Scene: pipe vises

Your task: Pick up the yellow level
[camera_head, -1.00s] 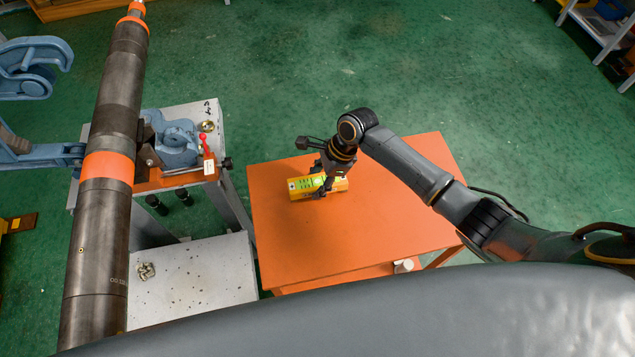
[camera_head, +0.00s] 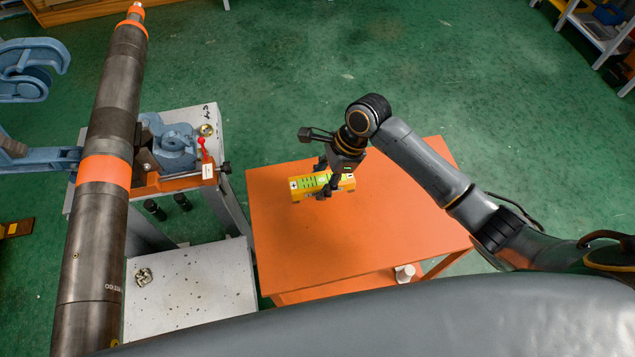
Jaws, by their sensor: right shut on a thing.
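The yellow level (camera_head: 304,188) is a short bar with a green middle and dark markings. It lies across the jaws of my right gripper (camera_head: 326,188), over the left part of the orange table (camera_head: 350,240). My right gripper comes from above and is shut on the level near its middle. The gripper hides part of the level's far side. The level looks raised a little above the table top, though the height is hard to judge. My left gripper is not in view.
A long dark pipe with orange bands (camera_head: 104,170) runs up the left side. A blue vise (camera_head: 170,145) stands on a grey bench beside it, with a red-handled part (camera_head: 202,150). A white item (camera_head: 404,272) sits at the table's front edge.

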